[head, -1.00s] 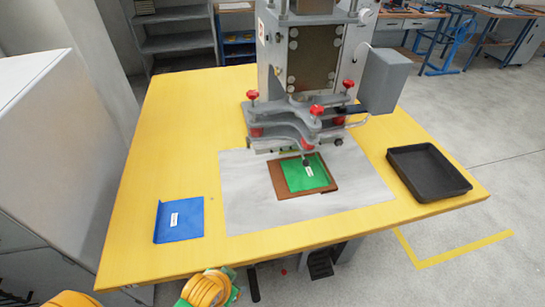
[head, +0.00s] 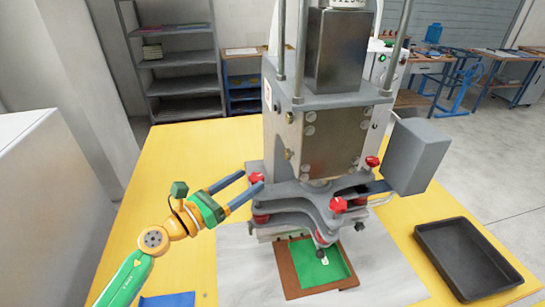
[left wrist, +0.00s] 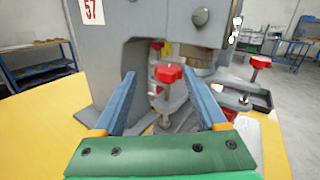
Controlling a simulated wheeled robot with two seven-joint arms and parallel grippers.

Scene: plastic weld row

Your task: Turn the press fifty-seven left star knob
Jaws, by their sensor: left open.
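The press (head: 295,145) stands on the yellow table, and the number 57 shows on its side in the left wrist view (left wrist: 92,12). Its left red star knob (head: 256,178) sits on the left end of the grey clamp plate. My left gripper (head: 252,181) is open, its two blue fingers pointing at this knob from the left. In the left wrist view the red knob (left wrist: 168,73) shows between the open fingers (left wrist: 158,75), around its stem height unclear; I see no clear contact. My right gripper is not in view.
Other red knobs sit at the front (head: 338,205) and right (head: 372,161) of the clamp. A green sheet in a brown frame (head: 290,270) lies below. A black tray (head: 430,240) stands right, a blue piece (head: 168,300) lies front left. The table's left side is clear.

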